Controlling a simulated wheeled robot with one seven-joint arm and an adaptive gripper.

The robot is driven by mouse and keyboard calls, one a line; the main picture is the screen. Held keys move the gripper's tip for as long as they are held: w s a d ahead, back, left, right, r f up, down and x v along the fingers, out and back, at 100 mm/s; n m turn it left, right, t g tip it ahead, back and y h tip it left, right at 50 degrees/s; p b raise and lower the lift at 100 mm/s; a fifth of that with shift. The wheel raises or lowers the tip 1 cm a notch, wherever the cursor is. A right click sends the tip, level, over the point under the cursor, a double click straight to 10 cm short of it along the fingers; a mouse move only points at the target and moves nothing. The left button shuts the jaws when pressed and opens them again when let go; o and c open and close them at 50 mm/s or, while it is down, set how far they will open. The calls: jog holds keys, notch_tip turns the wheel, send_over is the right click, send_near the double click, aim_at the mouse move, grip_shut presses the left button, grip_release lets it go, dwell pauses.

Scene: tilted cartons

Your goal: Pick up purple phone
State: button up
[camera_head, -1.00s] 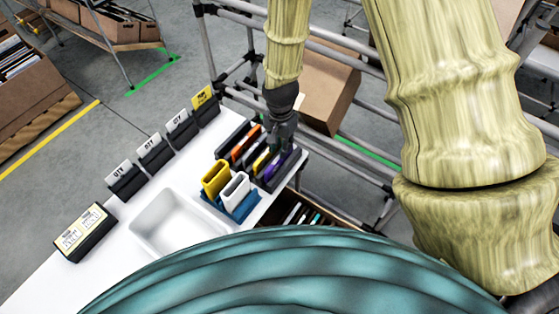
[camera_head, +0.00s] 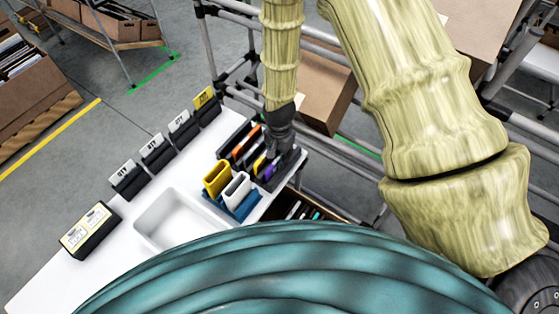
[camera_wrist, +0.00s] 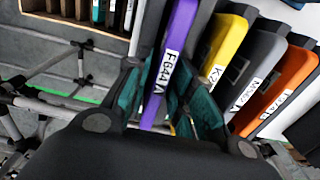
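The purple phone (camera_wrist: 176,50) stands in a dark slot of the rack and carries a white label reading "F844A". In the head view, a small part of the purple phone (camera_head: 268,172) shows just below my gripper (camera_head: 277,152). In the wrist view, the teal-padded fingers of my gripper (camera_wrist: 168,105) are spread, one on each side of the purple phone. Its lower end lies between them. Whether either pad touches it is not clear.
Beside it stand a yellow phone (camera_wrist: 225,45), a grey one (camera_wrist: 258,65) and an orange one (camera_wrist: 285,85). A blue holder (camera_head: 240,206) with yellow and white items sits near a white tray (camera_head: 172,222). Metal rack rails run behind the table.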

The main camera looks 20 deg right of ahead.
grip_shut()
dwell(0.4)
